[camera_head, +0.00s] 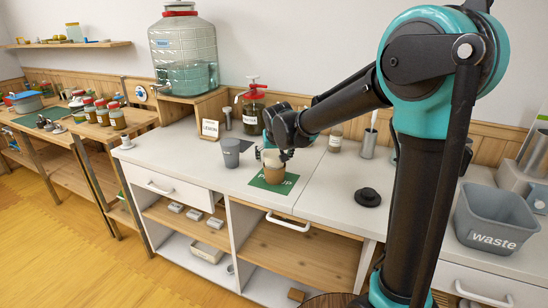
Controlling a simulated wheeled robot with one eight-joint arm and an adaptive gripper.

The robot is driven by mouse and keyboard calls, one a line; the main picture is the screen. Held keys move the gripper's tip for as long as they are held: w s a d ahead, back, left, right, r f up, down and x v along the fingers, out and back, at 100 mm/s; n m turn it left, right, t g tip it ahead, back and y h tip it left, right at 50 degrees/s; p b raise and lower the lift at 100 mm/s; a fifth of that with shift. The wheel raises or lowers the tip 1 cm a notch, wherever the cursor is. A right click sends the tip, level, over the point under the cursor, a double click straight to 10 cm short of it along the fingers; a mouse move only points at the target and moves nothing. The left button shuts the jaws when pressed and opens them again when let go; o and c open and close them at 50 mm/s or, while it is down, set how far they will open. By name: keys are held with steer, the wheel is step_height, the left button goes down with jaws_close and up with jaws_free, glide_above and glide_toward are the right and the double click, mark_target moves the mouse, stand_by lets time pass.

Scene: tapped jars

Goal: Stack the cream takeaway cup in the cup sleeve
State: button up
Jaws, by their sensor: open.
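The cream takeaway cup (271,157) shows at the middle of the counter, with its upper part close under my gripper. The brown cup sleeve (273,175) stands upright on a green mat (255,182) directly below the cup. The cup's lower part appears to be inside the sleeve, but I cannot tell how deep it sits. My gripper (284,155) is open at the cup's upper right. Its fingers partly hide the cup and are too small to tell whether they touch it.
A grey cup (231,154) stands left of the mat. A black lid-like disc (368,197) lies to the right. A red-topped pump jar (253,112) and a tapped glass jar (184,55) stand behind. A grey waste bin (494,217) is far right.

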steer(key=shift+r, duration=0.3)
steer(key=v, duration=1.2)
steer(key=shift+r, duration=0.3)
